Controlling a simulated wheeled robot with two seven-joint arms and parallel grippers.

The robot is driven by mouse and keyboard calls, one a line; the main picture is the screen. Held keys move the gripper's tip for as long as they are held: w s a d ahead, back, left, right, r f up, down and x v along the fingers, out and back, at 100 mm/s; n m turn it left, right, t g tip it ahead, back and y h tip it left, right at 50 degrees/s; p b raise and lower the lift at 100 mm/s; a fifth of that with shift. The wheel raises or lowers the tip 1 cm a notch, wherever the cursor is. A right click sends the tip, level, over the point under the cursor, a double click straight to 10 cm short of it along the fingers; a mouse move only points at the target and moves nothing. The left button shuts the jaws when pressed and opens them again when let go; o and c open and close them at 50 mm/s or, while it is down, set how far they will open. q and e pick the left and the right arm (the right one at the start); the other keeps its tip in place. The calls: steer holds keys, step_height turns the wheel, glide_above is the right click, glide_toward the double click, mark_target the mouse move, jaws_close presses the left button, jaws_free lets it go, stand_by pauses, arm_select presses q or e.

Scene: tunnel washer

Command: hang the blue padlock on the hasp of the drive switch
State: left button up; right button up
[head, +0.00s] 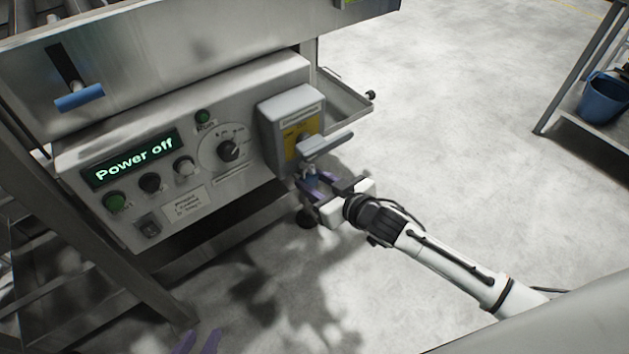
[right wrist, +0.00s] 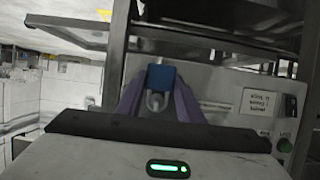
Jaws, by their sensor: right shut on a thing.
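The drive switch (head: 289,116) is a grey box with a yellow label and a protruding grey handle (head: 328,146), at the right end of the control panel. My right gripper (head: 314,186) is just below the handle, shut on the blue padlock (right wrist: 161,76). In the right wrist view the padlock sits between the purple fingers, its grey shackle (right wrist: 155,102) towards the palm. In the head view the padlock is small and partly hidden by the fingers. The hasp is not clearly visible, so I cannot tell whether the shackle touches it. My left gripper (head: 197,343) shows only two purple fingertips, apart, at the bottom edge.
The control panel (head: 238,178) has buttons, a dial and a display (head: 136,158) reading "Power off". A blue-gripped lever (head: 79,97) is above it. A metal tray (head: 345,100) juts out behind the switch. A blue bucket (head: 603,97) stands on a shelf at right. The floor between is clear.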

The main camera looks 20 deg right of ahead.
arm_select(q)
steer(key=shift+s+f, duration=0.1)
steer(key=shift+f, duration=0.05)
arm_select(e)
steer(key=o, duration=1.2)
steer(key=shift+s, duration=0.1)
steer(key=shift+s+d, duration=0.15)
steer(key=shift+s, duration=0.05)
arm_select(q)
step_height(320, 180, up, 8)
steer(key=a+p, duration=0.1)
steer(key=p, duration=1.3)
steer(key=shift+a+r+g+y, duration=0.15)
steer(key=shift+r+g+y, duration=0.15)
steer(key=shift+g, duration=0.1)
arm_select(e)
steer(key=s+r+g, duration=0.1)
steer(key=s, duration=0.8)
steer(key=s+r+m+g+h, duration=0.1)
steer(key=s, duration=0.8)
steer(key=s+r+g+h, duration=0.1)
steer(key=s+r+g, duration=0.1)
steer(key=s, duration=0.6)
steer(key=shift+s+m, duration=0.4)
